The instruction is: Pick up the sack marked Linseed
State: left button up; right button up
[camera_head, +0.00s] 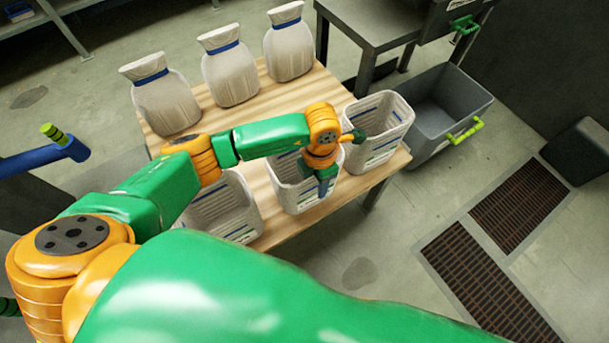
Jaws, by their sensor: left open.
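Three tied pale sacks with blue bands stand in the back row on a wooden table: a left one (163,96), a middle one (229,68) and a right one (289,43). No name on any sack can be read, so I cannot tell which is Linseed. My left gripper (326,182) is open over the middle front sack and hides part of its mouth. I cannot tell whether it touches it. My right gripper is out of view.
The wooden table (262,88) has bare room between its rows. A grey bin (447,103) with a yellow-green handle stands right of it. A dark metal bench (372,22) is behind. Floor grates (488,277) lie at the right. My arm covers the lower left.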

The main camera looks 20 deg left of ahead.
pick_arm(q)
grip_shut()
jog(key=shift+s, duration=0.1)
dwell(1.2)
